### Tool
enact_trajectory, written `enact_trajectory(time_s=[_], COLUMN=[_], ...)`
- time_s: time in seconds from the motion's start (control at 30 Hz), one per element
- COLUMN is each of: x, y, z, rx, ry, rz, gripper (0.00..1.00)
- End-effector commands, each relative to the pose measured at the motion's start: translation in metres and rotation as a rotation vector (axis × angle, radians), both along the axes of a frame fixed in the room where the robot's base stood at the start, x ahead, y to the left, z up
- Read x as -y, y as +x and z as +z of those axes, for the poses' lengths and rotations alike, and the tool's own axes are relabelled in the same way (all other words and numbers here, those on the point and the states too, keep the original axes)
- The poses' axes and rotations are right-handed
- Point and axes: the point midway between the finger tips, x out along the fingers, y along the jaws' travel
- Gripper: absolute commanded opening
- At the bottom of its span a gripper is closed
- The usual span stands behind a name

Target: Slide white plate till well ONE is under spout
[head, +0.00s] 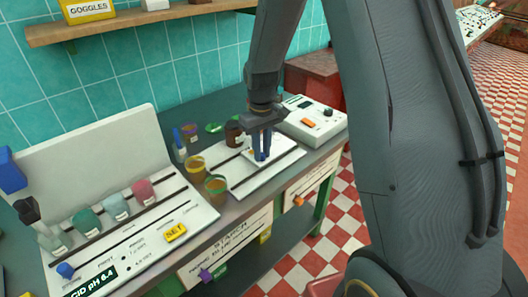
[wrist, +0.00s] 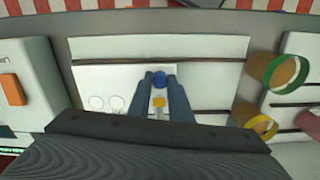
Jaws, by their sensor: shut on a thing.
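The white plate (wrist: 100,82) lies on a pale board (wrist: 215,50) with dark slots. Round ring-shaped wells (wrist: 106,102) show at the plate's left in the wrist view. A yellow spot (wrist: 158,101) lies between my fingers, and whether it is a well I cannot tell. My gripper (wrist: 160,88) is shut on a blue knob (wrist: 159,79) above the plate. In the head view my gripper (head: 262,156) is down at the plate (head: 281,149), hiding part of it. I cannot make out a spout or any well label.
A white instrument with an orange button (head: 312,122) stands right of the board. Two amber cups with yellow (head: 195,165) and green (head: 215,188) rims stand at its left. A brown jar (head: 234,133) is behind. A rack of bottles (head: 150,228) fills the left.

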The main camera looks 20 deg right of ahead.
Motion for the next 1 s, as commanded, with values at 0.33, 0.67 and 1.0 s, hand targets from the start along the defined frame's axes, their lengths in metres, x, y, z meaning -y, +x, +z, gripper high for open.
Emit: enact_trajectory(time_s=[0.33,0.67,1.0], x=[0.003,0.002,0.003], y=[0.002,0.002,0.003], z=[0.001,0.009,0.060], rx=[0.006,0.007,0.009], ry=[-0.001,-0.001,-0.001], rz=[-0.002,-0.001,-0.003], gripper=[0.37,0.37,0.37])
